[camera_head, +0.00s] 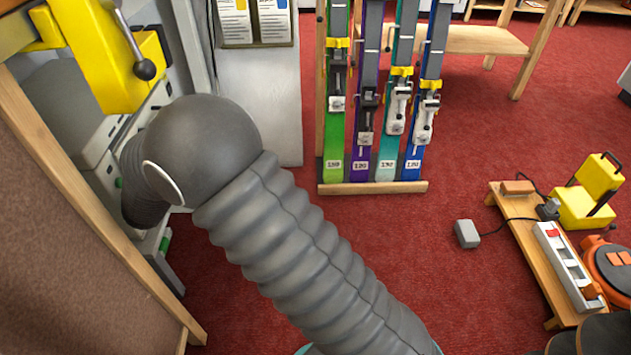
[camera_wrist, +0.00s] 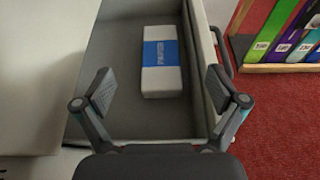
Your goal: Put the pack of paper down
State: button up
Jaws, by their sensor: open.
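In the wrist view the pack of paper (camera_wrist: 161,62), white with a blue band, lies flat on the floor of a grey drawer or tray (camera_wrist: 120,105). My gripper (camera_wrist: 160,90) is open. Its two fingers stand apart, to the left and right of the pack's near end in the picture, and do not touch it. In the head view my arm reaches toward the grey machine at the left, and my gripper and the pack are hidden behind it.
The drawer's right wall (camera_wrist: 203,60) stands close by my right finger. A ski rack (camera_head: 372,188) stands on the red carpet. A low wooden bench (camera_head: 530,245) with a power strip (camera_head: 570,267) is at the right.

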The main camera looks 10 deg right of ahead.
jog(key=d+r+m+g+h, duration=0.15)
jog(key=d+r+m, duration=0.25)
jog(key=d, duration=0.4)
jog(key=d+r+m+g+h, duration=0.15)
jog(key=d+r+m, duration=0.25)
jog(key=d, duration=0.4)
jog(key=s+d+r+m+g+h, duration=0.1)
jog(key=s+d+r+m, duration=0.3)
jog(key=d, duration=0.4)
jog(key=s+d+r+m+g+h, duration=0.1)
jog(key=s+d+r+m+g, duration=0.15)
jog(key=d+m, duration=0.45)
jog(key=s+d+r+m+g+y, duration=0.2)
jog(key=s+d+m, duration=0.5)
jog(key=s+d, duration=0.4)
jog(key=s+m+y, duration=0.4)
jog(key=s+m, duration=0.5)
jog(key=s, duration=0.5)
jog(key=shift+s+t, duration=0.35)
jog(key=shift+s, duration=0.05)
jog(key=shift+f, duration=0.1)
